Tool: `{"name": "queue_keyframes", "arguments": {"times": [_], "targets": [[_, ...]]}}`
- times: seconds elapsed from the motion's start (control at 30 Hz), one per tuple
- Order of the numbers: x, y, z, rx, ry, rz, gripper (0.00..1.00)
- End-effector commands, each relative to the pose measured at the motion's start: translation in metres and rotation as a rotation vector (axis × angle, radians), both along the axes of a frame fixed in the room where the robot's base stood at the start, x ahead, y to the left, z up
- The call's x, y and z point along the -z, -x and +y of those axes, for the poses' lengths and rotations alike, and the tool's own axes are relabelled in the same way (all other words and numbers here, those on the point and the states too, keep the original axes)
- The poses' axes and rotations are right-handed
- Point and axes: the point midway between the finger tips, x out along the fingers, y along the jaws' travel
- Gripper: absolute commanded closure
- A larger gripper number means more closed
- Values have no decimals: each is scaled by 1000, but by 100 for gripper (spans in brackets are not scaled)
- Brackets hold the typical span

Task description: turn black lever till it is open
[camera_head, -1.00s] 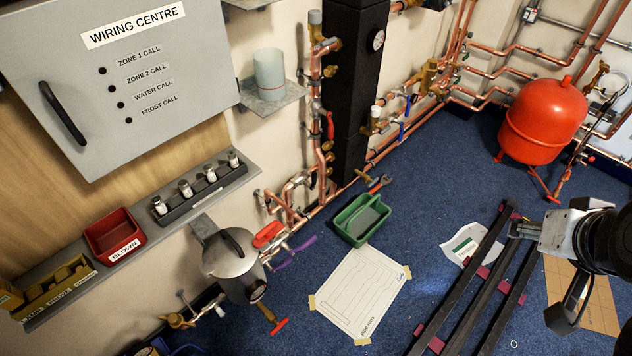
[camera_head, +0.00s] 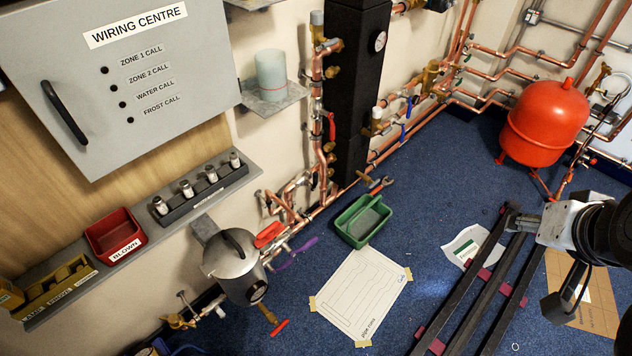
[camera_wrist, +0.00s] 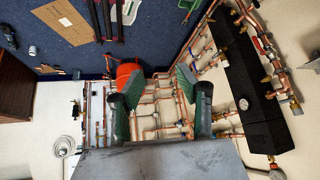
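I cannot pick out a black lever on the pipework for certain in either view. The valve levers I can make out in the head view are coloured: a red lever (camera_head: 331,126) and a blue lever (camera_head: 405,131) beside the black column, and a purple lever (camera_head: 297,252) and a red lever (camera_head: 269,235) low on the wall. My gripper (camera_head: 524,223) is at the right of the head view, above dark rails and far from these valves. In the wrist view my gripper (camera_wrist: 158,105) has its fingers spread apart, with nothing between them.
A black column (camera_head: 358,95) stands against the pipes. A red tank (camera_head: 545,125) stands at the back right. A green tray (camera_head: 349,235) and a paper drawing (camera_head: 362,290) lie on the blue floor. A metal pot (camera_head: 232,265) and the wiring cabinet (camera_head: 150,60) are at left.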

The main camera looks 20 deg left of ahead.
Motion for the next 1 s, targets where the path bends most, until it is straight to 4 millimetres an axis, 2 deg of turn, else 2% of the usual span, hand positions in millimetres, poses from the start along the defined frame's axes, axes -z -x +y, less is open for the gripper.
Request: {"name": "queue_keyframes", "arguments": {"times": [0.33, 0.57, 0.77, 1.0], "targets": [[7, -73, 48, 125, -296, 48, 66], [21, -125, 85, 213, -502, 105, 66], [39, -170, 118, 288, -676, 169, 66], [69, -221, 158, 377, -878, 266, 66]]}}
